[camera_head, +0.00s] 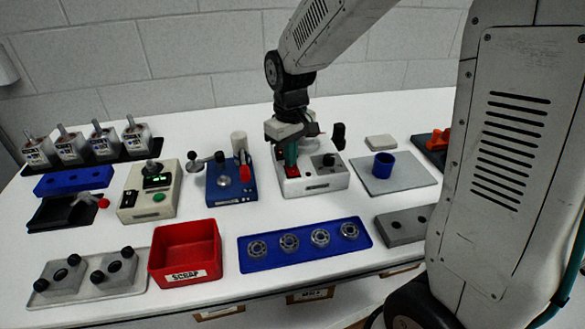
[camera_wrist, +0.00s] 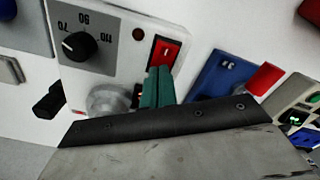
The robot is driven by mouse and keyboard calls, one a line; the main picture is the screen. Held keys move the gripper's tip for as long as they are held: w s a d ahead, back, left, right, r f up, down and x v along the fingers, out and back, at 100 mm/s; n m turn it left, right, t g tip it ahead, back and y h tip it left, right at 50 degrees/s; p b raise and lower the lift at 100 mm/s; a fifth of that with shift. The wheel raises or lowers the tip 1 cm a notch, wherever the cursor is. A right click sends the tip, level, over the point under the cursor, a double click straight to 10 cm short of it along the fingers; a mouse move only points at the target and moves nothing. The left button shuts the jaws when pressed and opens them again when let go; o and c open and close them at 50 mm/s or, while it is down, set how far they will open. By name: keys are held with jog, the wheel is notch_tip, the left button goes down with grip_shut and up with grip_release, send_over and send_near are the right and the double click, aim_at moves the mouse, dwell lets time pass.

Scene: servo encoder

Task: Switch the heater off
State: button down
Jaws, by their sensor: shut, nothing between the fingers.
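The heater is a white box (camera_head: 318,181) with a black dial on its top. In the wrist view its panel (camera_wrist: 112,62) shows the dial (camera_wrist: 82,45) with printed numbers, a small dark red round lamp (camera_wrist: 139,34) and a red rocker switch (camera_wrist: 164,53). My gripper (camera_head: 291,166) is over the heater's left part, its green fingers pointing down at the switch. In the wrist view the shut fingers (camera_wrist: 159,72) hold nothing and their tips overlap the switch's near end. I cannot tell whether they touch it. The fingers hide part of the switch.
A blue fixture (camera_head: 231,187) with a red-handled part stands left of the heater, with a tester (camera_head: 150,202) beyond it. A grey mat with a blue cup (camera_head: 383,165) lies right. A blue tray of bearings (camera_head: 264,264) and a red scrap bin (camera_head: 185,249) are in front.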

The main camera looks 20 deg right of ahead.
aim_at(298, 173)
notch_tip(298, 173, up, 7)
dwell(0.8)
jog(key=s, duration=0.1)
jog(key=s+f+m+g, duration=0.1)
jog(key=s, duration=0.1)
jog(key=shift+s+d, duration=0.15)
jog(key=shift+s, duration=0.05)
jog(key=s+d+r+m+t, duration=0.1)
jog(key=s+r, duration=0.2)
jog(key=s, duration=0.7)
jog(key=s+d+r+m+t, duration=0.1)
jog(key=s+r, duration=0.1)
jog(key=s, duration=0.9)
jog(key=shift+s+d+r+m, duration=0.3)
jog(key=shift+d+r+m, duration=0.1)
